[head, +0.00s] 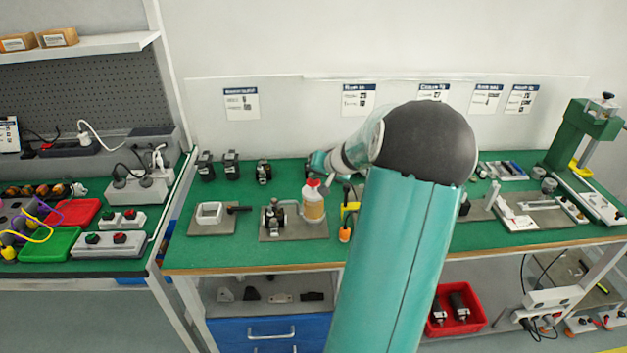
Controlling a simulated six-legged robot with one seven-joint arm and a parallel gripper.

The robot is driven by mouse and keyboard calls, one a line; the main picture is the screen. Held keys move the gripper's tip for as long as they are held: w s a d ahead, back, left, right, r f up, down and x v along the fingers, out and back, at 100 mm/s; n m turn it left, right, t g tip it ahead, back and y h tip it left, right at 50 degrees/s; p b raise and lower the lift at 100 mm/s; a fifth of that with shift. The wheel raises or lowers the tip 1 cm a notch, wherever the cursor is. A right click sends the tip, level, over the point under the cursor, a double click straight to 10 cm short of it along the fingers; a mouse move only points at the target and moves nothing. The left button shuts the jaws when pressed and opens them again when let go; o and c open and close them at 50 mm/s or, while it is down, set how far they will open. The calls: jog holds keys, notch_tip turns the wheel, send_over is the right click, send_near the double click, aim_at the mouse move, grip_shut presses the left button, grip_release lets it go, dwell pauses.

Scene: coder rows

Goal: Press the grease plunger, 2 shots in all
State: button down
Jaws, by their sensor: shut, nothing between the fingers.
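A small bottle (313,207) with yellowish contents and a white label stands on a grey plate on the green bench. Its red top (313,183) looks like the grease plunger. My gripper (313,172) is at the end of my arm, just above the red top. The fingers are small and hard to make out; they look shut with nothing held. I cannot tell whether they touch the top. A metal fixture (274,217) stands on the same plate, left of the bottle.
A plate with a white square part (209,212) lies to the left. Dark motor-like units (231,164) stand at the back. An orange-handled tool (345,233) is right of the bottle. A green press (584,135) stands far right. My arm hides the bench middle.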

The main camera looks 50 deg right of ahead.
aim_at(316, 183)
jog(key=shift+f, duration=0.55)
dwell(0.6)
jog(key=shift+r, duration=1.25)
jog(key=shift+r, duration=2.55)
